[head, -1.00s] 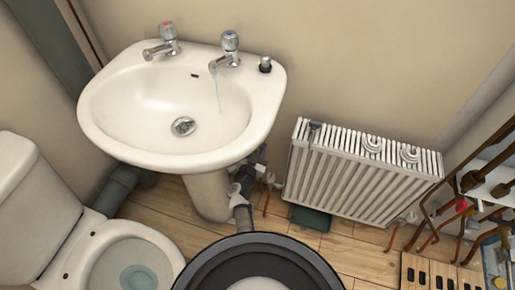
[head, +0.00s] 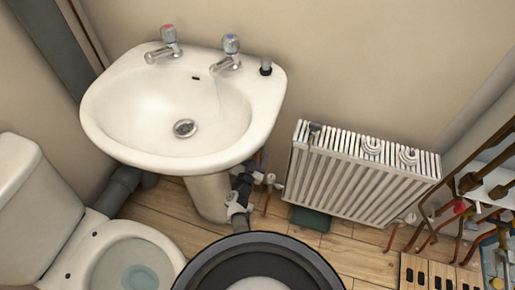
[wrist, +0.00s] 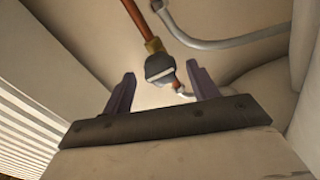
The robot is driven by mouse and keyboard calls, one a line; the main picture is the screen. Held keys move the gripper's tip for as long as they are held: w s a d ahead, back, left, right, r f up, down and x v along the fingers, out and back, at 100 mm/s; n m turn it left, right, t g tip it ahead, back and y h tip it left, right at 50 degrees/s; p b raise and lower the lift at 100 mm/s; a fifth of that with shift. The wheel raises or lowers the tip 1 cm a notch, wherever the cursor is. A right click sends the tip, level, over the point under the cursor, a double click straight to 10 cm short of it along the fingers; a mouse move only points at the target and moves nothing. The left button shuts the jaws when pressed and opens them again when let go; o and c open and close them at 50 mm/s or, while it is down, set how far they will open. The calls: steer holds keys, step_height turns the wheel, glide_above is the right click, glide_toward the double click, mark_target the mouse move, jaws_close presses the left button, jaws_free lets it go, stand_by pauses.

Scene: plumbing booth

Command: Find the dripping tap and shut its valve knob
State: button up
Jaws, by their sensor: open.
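The white basin (head: 110,125) carries a red-topped tap (head: 166,42) at left and a blue-topped tap (head: 229,52) at right. A faint trace of water (head: 216,82) shows below the blue-topped tap's spout. No water shows at the red-topped tap. In the wrist view, my gripper (wrist: 160,75) is open under the basin. A dark grey valve knob (wrist: 160,66) on a copper pipe (wrist: 136,20) shows between the two fingertips, with space on both sides. I cannot tell its exact depth from the fingers. The head view does not show the fingers clearly.
A white radiator (head: 355,175) stands right of the basin and also fills the wrist view's left edge (wrist: 25,130). A grey hose (wrist: 225,42) curves near the copper pipe. The toilet (head: 60,235) is at left. Copper pipework (head: 470,205) is at right.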

steer(key=p+v, duration=0.3)
steer(key=v, duration=0.8)
steer(key=shift+r, duration=0.1)
